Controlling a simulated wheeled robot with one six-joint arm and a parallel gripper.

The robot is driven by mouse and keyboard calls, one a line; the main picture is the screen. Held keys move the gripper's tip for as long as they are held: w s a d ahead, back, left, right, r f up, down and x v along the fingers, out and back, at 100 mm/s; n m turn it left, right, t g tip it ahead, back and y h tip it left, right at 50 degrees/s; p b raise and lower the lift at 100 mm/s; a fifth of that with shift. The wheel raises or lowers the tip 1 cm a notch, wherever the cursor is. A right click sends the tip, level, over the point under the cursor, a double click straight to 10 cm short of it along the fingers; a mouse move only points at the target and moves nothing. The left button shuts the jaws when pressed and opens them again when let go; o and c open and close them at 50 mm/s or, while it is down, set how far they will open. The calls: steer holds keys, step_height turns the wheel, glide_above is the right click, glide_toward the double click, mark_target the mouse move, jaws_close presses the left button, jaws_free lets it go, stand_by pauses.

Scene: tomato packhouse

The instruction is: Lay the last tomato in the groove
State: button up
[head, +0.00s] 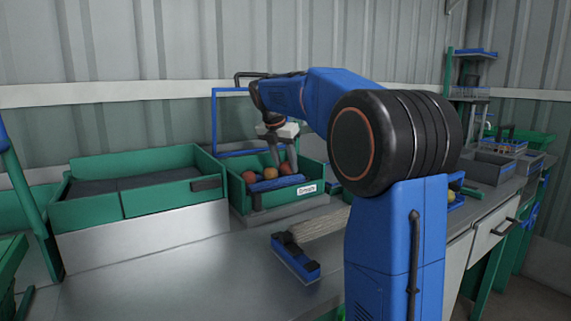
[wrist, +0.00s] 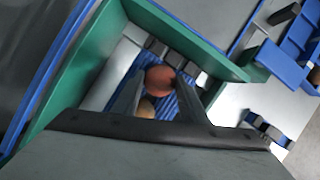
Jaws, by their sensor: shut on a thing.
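A green crate (head: 237,191) with a white label stands on the bench in the head view; its green wall also shows in the wrist view (wrist: 75,75). A blue ribbed insert (head: 275,183) lies inside, and its grooves show in the wrist view (wrist: 187,103). My gripper (head: 284,164) points down into the crate. In the wrist view its fingers (wrist: 160,83) are shut on a red tomato (wrist: 160,77). An orange tomato (wrist: 147,108) lies close by, partly hidden by a finger. Another red tomato (head: 249,177) is at the crate's left. Whether the held tomato touches the groove is unclear.
A larger green tray (head: 130,201) with a dark base stands left of the crate. A blue tool with a pale roll (head: 298,261) lies on the bench in front. Grey bins (head: 492,168) stand at the right. The bench's front left is clear.

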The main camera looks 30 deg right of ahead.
steer(key=shift+f, duration=0.2)
steer(key=o, duration=0.8)
steer(key=shift+c, duration=1.3)
steer(key=shift+r, duration=3.45)
